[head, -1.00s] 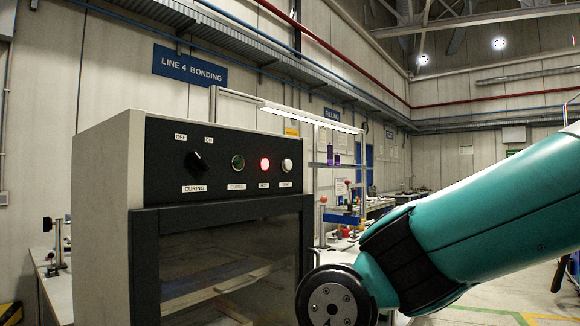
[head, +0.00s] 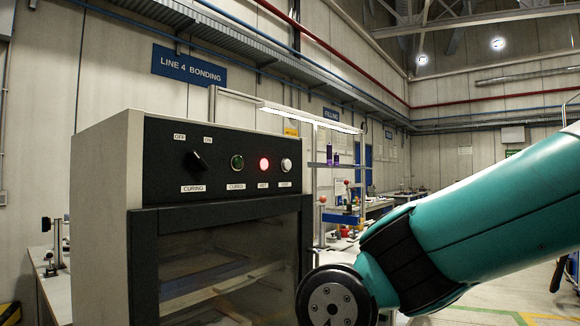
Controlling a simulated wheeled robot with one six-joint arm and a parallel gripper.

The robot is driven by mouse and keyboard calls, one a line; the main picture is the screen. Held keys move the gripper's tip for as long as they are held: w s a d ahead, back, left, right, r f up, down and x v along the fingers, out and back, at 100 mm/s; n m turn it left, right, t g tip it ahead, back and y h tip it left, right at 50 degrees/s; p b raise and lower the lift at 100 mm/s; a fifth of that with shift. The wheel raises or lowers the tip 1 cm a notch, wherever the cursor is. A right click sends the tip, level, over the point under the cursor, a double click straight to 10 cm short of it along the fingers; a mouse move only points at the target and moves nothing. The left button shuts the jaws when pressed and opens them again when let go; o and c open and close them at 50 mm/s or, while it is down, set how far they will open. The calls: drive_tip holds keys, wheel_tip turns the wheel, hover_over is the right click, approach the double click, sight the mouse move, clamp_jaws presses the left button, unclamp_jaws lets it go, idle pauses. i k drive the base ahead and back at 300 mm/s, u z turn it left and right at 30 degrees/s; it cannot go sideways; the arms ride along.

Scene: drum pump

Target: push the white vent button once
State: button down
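The white vent button (head: 286,165) is a small round knob at the right end of the black control panel (head: 222,148) on a grey curing oven (head: 100,215). A small label sits under it, too small to read surely. Left of it are a lit red lamp (head: 264,164) labelled HOT, a dark green round button or lamp (head: 237,162), and a black rotary knob (head: 197,161) marked OFF and ON. My teal arm reaches in from the right, in front of the oven's lower right corner. My gripper is not in view, and nothing visibly touches the white button.
The oven's glass door (head: 230,270) is shut, with shelves dimly visible inside. A lit bench lamp (head: 310,118) and a cluttered workbench (head: 375,208) stand behind to the right. The space directly in front of the panel looks clear.

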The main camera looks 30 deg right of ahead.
sight(286, 164)
drive_tip(key=z, duration=1.25)
drive_tip(key=i, duration=0.35)
drive_tip(key=u, duration=1.7)
